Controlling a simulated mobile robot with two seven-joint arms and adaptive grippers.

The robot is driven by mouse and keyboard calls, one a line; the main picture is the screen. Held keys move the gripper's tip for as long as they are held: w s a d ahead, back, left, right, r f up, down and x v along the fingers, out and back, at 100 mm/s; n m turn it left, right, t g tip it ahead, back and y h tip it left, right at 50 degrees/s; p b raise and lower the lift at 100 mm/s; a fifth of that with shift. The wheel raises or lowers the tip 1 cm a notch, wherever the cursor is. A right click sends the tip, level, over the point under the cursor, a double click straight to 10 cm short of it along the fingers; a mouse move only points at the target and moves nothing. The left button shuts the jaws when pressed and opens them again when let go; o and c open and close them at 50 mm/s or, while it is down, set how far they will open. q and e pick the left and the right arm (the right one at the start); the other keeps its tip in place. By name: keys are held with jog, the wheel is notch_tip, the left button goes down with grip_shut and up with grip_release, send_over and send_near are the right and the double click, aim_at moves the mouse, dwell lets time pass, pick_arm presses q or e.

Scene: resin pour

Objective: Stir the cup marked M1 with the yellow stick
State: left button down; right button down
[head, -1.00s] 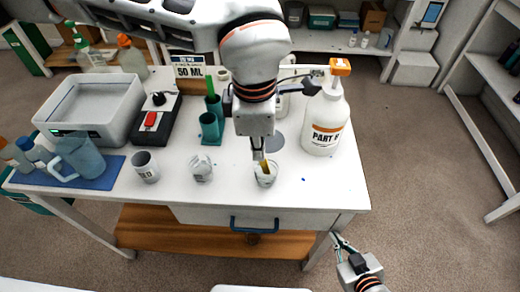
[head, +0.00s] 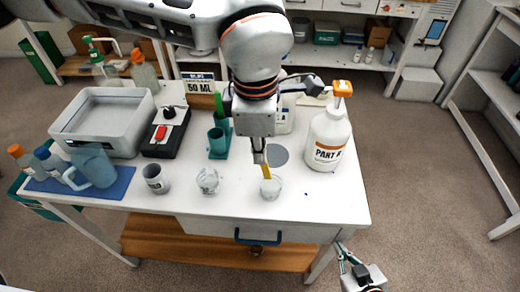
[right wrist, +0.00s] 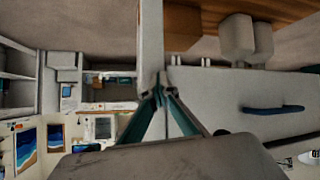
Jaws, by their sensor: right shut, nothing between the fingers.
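The yellow stick (head: 266,170) hangs from my left gripper (head: 260,157), which looks shut on its upper end. The stick's lower end is at the mouth of a small clear cup (head: 271,188) near the table's front edge; how deep it reaches I cannot tell. A second clear cup (head: 207,181) and a grey marked cup (head: 155,178) stand to the left. I cannot read M1 on any cup. My right gripper (head: 342,248) is low beyond the table's front right corner, shut and empty; its teal fingers meet in the right wrist view (right wrist: 160,92).
A white PART bottle (head: 329,140) with an orange top stands right of the stirred cup. Teal holders (head: 218,140), a black box with a red switch (head: 165,133), a grey basin (head: 105,120) and a blue mat (head: 80,181) fill the back and left. The front right tabletop is clear.

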pick_arm(q)
jog(key=shift+r+p, duration=1.35)
jog(key=shift+r, duration=1.2)
